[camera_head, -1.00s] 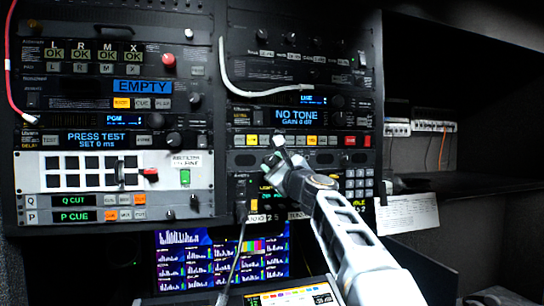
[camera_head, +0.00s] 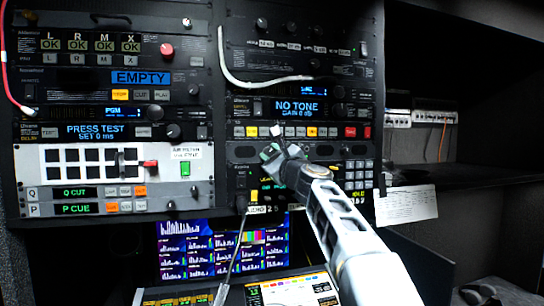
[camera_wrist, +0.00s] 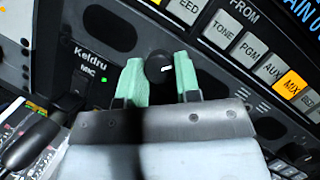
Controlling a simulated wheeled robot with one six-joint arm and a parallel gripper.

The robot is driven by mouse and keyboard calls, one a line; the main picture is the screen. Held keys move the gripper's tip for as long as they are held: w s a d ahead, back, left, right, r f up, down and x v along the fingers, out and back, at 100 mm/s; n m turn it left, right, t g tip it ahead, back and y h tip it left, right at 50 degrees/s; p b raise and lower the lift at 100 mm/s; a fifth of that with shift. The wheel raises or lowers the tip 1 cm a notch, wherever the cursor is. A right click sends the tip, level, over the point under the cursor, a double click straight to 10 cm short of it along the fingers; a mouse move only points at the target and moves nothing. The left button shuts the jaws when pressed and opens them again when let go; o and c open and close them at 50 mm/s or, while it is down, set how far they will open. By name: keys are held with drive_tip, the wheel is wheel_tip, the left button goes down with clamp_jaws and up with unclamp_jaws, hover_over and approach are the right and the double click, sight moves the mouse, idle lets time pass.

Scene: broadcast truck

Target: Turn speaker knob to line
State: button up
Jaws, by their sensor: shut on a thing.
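The knob (camera_wrist: 159,66) is small, round and black, with a short white pointer mark that points roughly right in the wrist view. It sits on a dark panel with a "Keldru MIC" label to its left. My gripper (camera_wrist: 158,82) has green fingers, one on each side of the knob, and is shut on it. In the head view my gripper (camera_head: 271,152) is at the panel below the NO TONE display (camera_head: 298,107), and it hides the knob there. No lettering around the knob is readable.
A row of lit buttons (camera_head: 300,132) runs just above my gripper. A keypad (camera_head: 358,179) is to the right. Screens (camera_head: 207,245) are below. The dark shelf area (camera_head: 470,160) at right is mostly clear.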

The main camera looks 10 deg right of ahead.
drive_tip(key=shift+f+m+b, duration=0.2)
drive_tip(key=shift+m+b, duration=0.15)
drive_tip(key=shift+m, duration=0.15)
drive_tip(key=shift+m+t+h, duration=0.3)
drive_tip(key=shift+m, duration=0.1)
drive_tip(key=shift+r, duration=0.15)
drive_tip(key=o, duration=0.6)
drive_tip(key=shift+o, duration=0.2)
drive_tip(key=b+v, duration=0.6)
drive_tip(key=v, duration=0.7)
drive_tip(key=shift+s+b, duration=0.4)
